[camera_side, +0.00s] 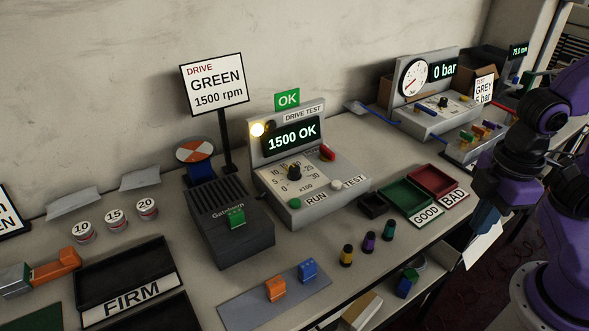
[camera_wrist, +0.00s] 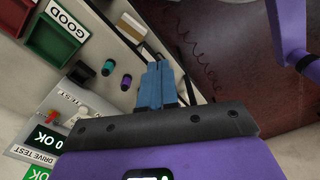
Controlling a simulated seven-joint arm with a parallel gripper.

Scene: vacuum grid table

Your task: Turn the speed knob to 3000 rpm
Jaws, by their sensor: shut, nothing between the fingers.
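The drive test box (camera_side: 330,198) stands mid-table in the side view. Its black speed knob (camera_side: 294,172) sits on a white dial marked up to 30, x100; the pointer's exact direction is too small to tell. The box's display (camera_side: 292,136) reads "1500 OK", and a green OK tag (camera_side: 287,99) stands above it. A sign (camera_side: 214,84) reads "DRIVE GREEN 1500 rpm". My gripper (camera_side: 486,218) is at the right, well away from the knob, past the table's front edge. Its blue fingers (camera_wrist: 160,82) are shut and empty in the wrist view.
A red lever (camera_side: 327,153), a green RUN button (camera_side: 295,203) and a white TEST button (camera_side: 336,184) are near the knob. Green GOOD (camera_side: 392,193) and red BAD (camera_side: 436,178) trays lie to the right. Several coloured cylinders stand in front.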

